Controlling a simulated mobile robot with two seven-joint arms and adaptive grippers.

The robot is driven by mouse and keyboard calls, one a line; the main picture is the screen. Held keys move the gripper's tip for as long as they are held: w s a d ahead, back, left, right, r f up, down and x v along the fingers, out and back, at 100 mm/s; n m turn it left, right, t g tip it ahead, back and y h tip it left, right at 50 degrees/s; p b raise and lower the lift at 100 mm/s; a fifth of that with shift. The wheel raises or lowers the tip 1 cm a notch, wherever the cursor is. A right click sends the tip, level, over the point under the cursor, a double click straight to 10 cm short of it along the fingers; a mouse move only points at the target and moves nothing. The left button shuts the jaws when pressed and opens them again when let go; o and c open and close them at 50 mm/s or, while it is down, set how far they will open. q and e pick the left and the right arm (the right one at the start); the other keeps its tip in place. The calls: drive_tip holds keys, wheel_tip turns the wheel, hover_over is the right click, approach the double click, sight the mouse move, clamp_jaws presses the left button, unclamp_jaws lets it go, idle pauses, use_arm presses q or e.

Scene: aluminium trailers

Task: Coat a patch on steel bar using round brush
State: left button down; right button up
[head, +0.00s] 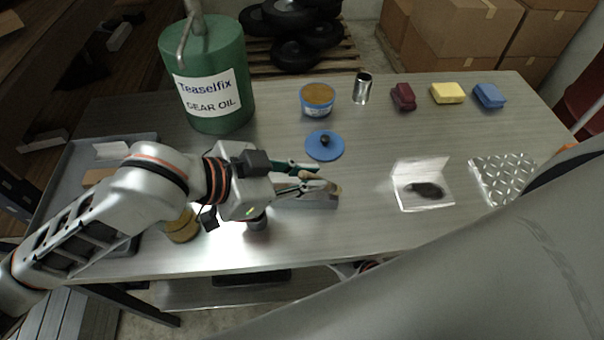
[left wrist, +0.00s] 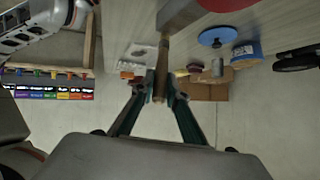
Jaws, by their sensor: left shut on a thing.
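My left gripper (head: 322,180) reaches in from the left over the table's middle. It is shut on a slim brown handle, which I take to be the round brush (left wrist: 160,82). In the left wrist view the brush stands between the two green fingers (left wrist: 158,90), with its far end close to a grey bar; I cannot tell if they touch. The steel bar (head: 310,201) lies on the table just below the gripper, partly hidden by it, and shows in the left wrist view (left wrist: 182,14). No coated patch is discernible on it. My right gripper is not in view.
An open tin of brown paste (head: 317,94) and its blue lid (head: 325,150) stand behind. A white open case with a dark patch (head: 408,202) and a diamond plate (head: 503,178) are right. A green oil drum (head: 220,60) stands back left. My other arm covers the lower right.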

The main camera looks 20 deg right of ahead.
use_arm(q)
drive_tip(key=shift+w+a, duration=0.75)
drive_tip(key=shift+a, duration=0.95)
drive_tip(key=shift+w+a, duration=0.8)
drive_tip(key=shift+a, duration=0.85)
drive_tip(key=shift+w+a, duration=0.75)
drive_tip(key=shift+a, duration=0.95)
drive_tip(key=shift+r, duration=0.1)
wheel_tip(320, 180, up, 6)
drive_tip(key=shift+r, duration=1.5)
